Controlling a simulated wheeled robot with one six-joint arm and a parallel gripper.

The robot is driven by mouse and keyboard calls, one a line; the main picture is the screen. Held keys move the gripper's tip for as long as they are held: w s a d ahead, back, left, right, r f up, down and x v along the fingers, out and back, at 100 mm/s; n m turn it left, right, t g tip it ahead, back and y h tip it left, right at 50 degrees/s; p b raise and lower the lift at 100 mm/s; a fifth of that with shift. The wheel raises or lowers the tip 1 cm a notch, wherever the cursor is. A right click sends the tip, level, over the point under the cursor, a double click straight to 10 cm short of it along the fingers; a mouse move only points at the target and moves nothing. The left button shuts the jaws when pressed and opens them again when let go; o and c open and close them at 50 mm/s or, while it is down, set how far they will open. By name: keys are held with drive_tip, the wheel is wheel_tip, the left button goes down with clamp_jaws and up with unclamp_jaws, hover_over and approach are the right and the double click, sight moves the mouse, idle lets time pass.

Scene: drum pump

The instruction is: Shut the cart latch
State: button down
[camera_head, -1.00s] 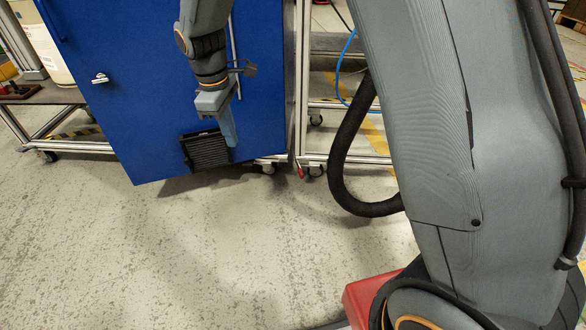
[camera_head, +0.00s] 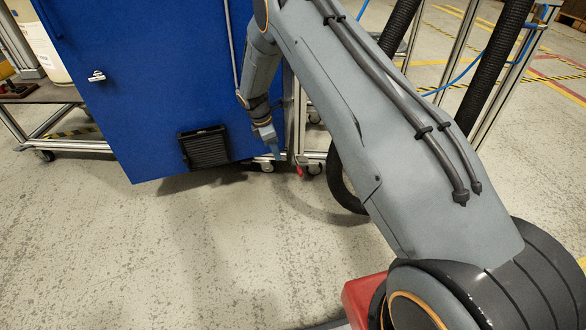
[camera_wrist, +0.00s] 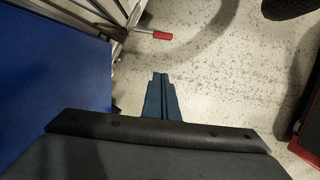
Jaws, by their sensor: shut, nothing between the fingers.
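The cart latch shows as a small lever with a red grip (camera_head: 299,171), low on the aluminium cart frame just right of the blue cabinet. In the wrist view the red grip (camera_wrist: 162,35) points right from a metal rod at the frame. My gripper (camera_head: 276,153) is shut and empty, left of and slightly above the red grip in the head view. In the wrist view the closed blue fingertips (camera_wrist: 160,74) point toward the grip, with a gap of floor seen between them. Whether they are level with it I cannot tell.
The blue cabinet (camera_head: 140,90) with a black vent (camera_head: 205,148) stands beside my gripper. Aluminium frame posts (camera_wrist: 120,32) rise near the latch. A black hose (camera_head: 345,185) hangs to the right. The floor in front is clear.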

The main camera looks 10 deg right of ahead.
sight(298, 167)
drive_tip(key=d+f+b, duration=0.6)
drive_tip(key=f, duration=0.3)
drive_tip(key=shift+d+f, duration=0.2)
drive_tip(key=shift+f, duration=0.1)
